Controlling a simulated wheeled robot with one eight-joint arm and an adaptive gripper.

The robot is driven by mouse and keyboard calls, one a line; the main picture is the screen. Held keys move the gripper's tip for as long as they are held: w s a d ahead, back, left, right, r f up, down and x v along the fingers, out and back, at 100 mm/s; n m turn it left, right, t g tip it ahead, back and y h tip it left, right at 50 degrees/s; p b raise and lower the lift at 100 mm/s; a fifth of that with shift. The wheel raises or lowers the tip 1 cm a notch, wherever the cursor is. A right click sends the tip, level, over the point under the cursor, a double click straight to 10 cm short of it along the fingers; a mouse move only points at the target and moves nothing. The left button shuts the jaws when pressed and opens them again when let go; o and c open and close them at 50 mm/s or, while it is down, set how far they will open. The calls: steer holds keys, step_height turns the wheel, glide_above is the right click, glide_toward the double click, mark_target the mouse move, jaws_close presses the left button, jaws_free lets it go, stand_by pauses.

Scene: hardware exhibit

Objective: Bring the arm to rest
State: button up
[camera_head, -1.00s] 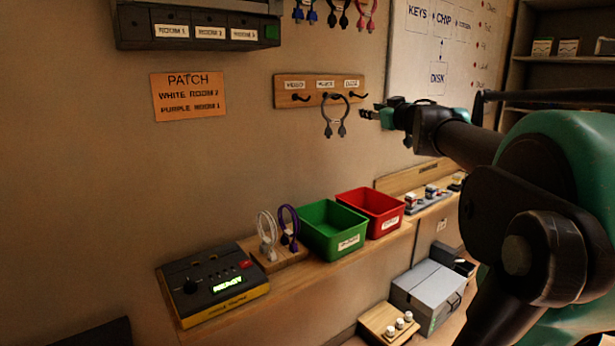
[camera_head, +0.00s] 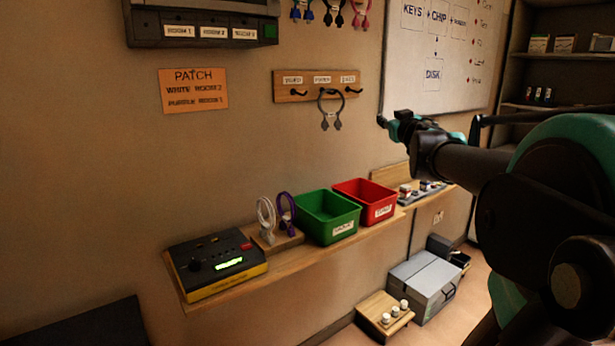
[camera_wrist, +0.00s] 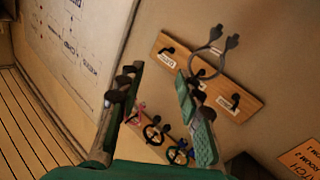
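My gripper (camera_head: 388,127) is at the right of the head view, held out in front of the wall and to the right of the hook board. In the wrist view my gripper (camera_wrist: 155,95) has its two green-padded fingers spread apart with nothing between them. A grey cable (camera_head: 331,108) hangs in a loop from the middle hook of the wooden hook board (camera_head: 283,88). The same cable also shows in the wrist view (camera_wrist: 208,52), beyond one finger. My gripper is apart from the cable and the board.
Below, a shelf (camera_head: 290,267) bears a black-and-yellow tester (camera_head: 217,264), white (camera_head: 266,220) and purple (camera_head: 286,212) cables, a green bin (camera_head: 328,216) and a red bin (camera_head: 366,201). A whiteboard (camera_head: 440,60) is behind my gripper. A grey box (camera_head: 425,287) stands on the floor.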

steer(key=s+d+f+m+g+h, duration=0.2)
steer(key=s+f, duration=0.2)
steer(key=f, duration=0.5)
steer(key=s+d+f+m+g+h, duration=0.2)
steer(key=s+f+g, duration=0.15)
steer(key=f, duration=0.65)
steer(key=s+d+f+m+g+h, duration=0.2)
steer(key=s+f, duration=0.3)
steer(key=f, duration=0.4)
steer(key=s+a+f+n+g+y, duration=0.1)
steer(key=s+a+f+g+y, duration=0.1)
steer(key=s+a+f, duration=0.3)
steer(key=s+a+f+n+g+y, duration=0.1)
steer(key=s+a+f+g+y, duration=0.2)
steer(key=s+f, duration=1)
steer(key=a+f+g, duration=0.1)
steer(key=a+g, duration=0.1)
steer(key=a, duration=0.1)
steer(key=shift+s+a+f+n, duration=0.2)
steer(key=shift+s+f+n, duration=0.05)
steer(key=shift+s+n, duration=0.05)
